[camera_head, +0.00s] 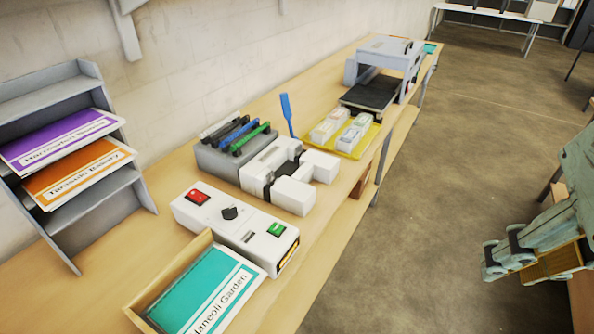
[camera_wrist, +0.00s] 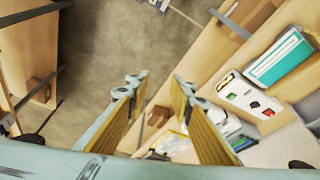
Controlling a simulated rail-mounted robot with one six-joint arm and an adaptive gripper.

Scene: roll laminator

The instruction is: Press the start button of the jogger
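The jogger is a white control box (camera_head: 255,226) on the bench, beside a shallow wooden tray (camera_head: 170,277) holding a teal-covered stack. Its top has a green button (camera_head: 276,229) at the end near the bench's front edge, a black knob in the middle and a red switch (camera_head: 197,196) at the wall end. The box also shows at the right of the wrist view (camera_wrist: 243,96). My gripper (camera_head: 502,252) is off the bench, over the floor at the right of the head view. In the wrist view its two fingers (camera_wrist: 157,86) stand apart with nothing between them.
A grey rack (camera_head: 70,150) with purple and orange booklets stands left of the jogger. A white machine (camera_head: 285,172), a grey pen holder, a yellow tray (camera_head: 371,138) and a laminator (camera_head: 385,58) line the bench beyond. Open floor (camera_head: 430,190) lies between bench and gripper.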

